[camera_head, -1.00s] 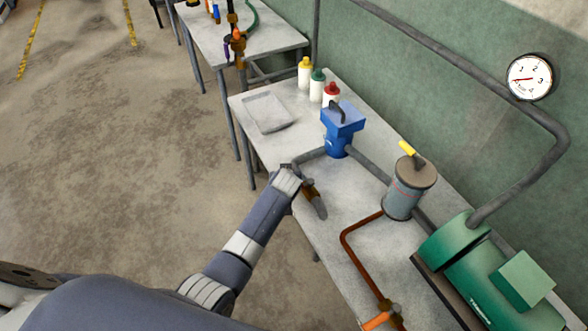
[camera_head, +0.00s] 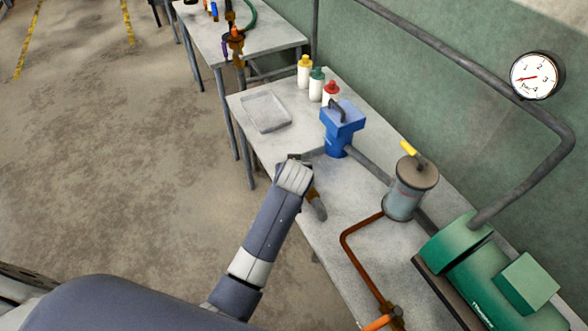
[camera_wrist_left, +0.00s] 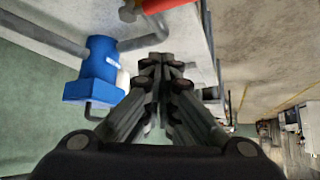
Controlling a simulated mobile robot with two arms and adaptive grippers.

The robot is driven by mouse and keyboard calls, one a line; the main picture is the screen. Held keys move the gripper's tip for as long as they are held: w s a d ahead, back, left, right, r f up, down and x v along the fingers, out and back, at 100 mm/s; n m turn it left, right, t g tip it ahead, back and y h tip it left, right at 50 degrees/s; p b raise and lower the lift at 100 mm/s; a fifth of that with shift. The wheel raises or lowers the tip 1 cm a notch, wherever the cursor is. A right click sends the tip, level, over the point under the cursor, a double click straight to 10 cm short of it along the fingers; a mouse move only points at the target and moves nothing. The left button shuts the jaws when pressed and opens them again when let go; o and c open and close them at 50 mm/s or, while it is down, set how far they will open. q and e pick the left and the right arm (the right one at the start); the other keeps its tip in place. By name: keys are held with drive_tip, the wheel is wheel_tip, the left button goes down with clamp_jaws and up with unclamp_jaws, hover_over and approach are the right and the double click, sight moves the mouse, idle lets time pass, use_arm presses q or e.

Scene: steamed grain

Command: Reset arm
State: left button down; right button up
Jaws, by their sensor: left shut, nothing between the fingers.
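My left arm reaches in from the lower left of the head view, over the front edge of the workbench (camera_head: 270,146). The left gripper is mostly hidden behind its own wrist there. In the left wrist view the left gripper (camera_wrist_left: 162,62) shows its fingers together with nothing between them. A blue valve-like fitting (camera_head: 340,125) stands on the bench just beyond the wrist in the head view. It also shows left of the fingers in the wrist view (camera_wrist_left: 98,72). My right gripper is not in view.
A grey tray (camera_head: 266,126) and several capped bottles (camera_head: 316,86) sit at the bench's far end. A grey canister (camera_head: 406,190), a copper pipe (camera_head: 358,262) and a green pump (camera_head: 470,265) stand to the right. The floor to the left is clear.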

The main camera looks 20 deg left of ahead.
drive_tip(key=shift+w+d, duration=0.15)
use_arm(q)
drive_tip(key=s+f+m+g+h+b, duration=0.1)
drive_tip(key=s+f, duration=0.6)
drive_tip(key=f, duration=0.4)
drive_tip(key=s+f+m+g+b, duration=0.1)
drive_tip(key=s+f+m+g, duration=0.1)
drive_tip(key=s+f, duration=0.65)
drive_tip(key=s+f+m+g+h+b, duration=0.1)
drive_tip(key=s+f, duration=0.4)
drive_tip(key=f, duration=0.8)
drive_tip(key=s+a+f+g, duration=0.1)
drive_tip(key=s+f, duration=0.4)
drive_tip(key=s, duration=0.5)
drive_tip(key=s+a+f+m+g+b, duration=0.1)
drive_tip(key=s+a+f, duration=0.2)
drive_tip(key=s, duration=0.7)
drive_tip(key=s+a+f+g, duration=0.1)
drive_tip(key=s+a+f, duration=0.2)
drive_tip(key=s+f, duration=0.4)
drive_tip(key=s, duration=0.4)
drive_tip(key=shift+m+b, duration=0.3)
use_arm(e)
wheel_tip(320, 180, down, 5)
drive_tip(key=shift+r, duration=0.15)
use_arm(q)
drive_tip(key=shift+w+a, duration=0.1)
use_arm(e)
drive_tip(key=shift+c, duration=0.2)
